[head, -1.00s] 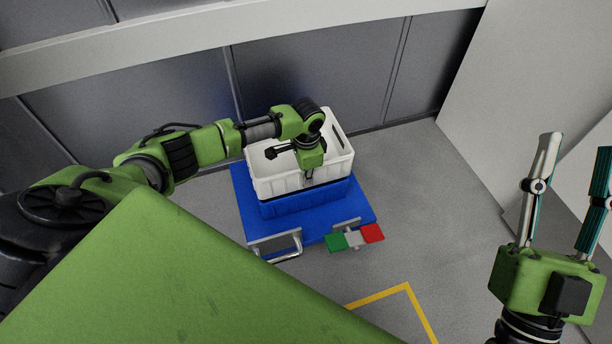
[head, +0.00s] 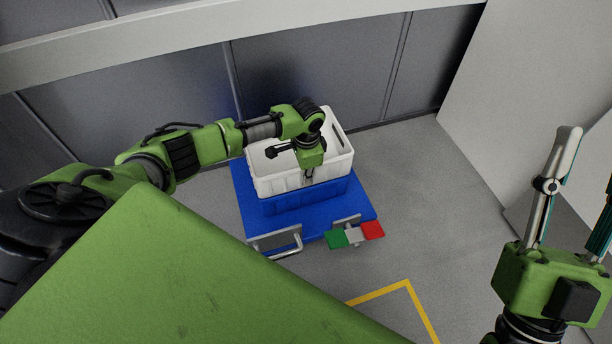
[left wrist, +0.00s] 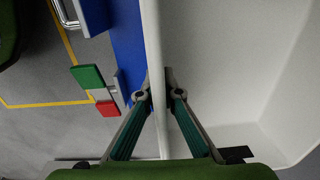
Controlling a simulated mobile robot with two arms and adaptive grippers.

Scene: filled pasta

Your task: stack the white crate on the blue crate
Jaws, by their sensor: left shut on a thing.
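The white crate (head: 265,182) is directly above the blue crate (head: 312,197), lined up with it and with no clear gap between them; whether it bears fully on it I cannot tell. My left gripper (head: 308,176) points down at the white crate's near wall. In the left wrist view its fingers (left wrist: 158,88) are on both sides of the white crate's wall (left wrist: 153,40), shut on it. The white crate's visible floor looks empty. My right gripper (head: 590,145) is at the far right with its fingers apart, empty, away from the crates.
The blue crate stands on a blue platform (head: 245,205) with a metal handle (head: 285,247). A green, white and red plate (head: 354,235) sits at its front edge. A grey wall is close behind. The floor to the right is clear, with a yellow line (head: 410,296).

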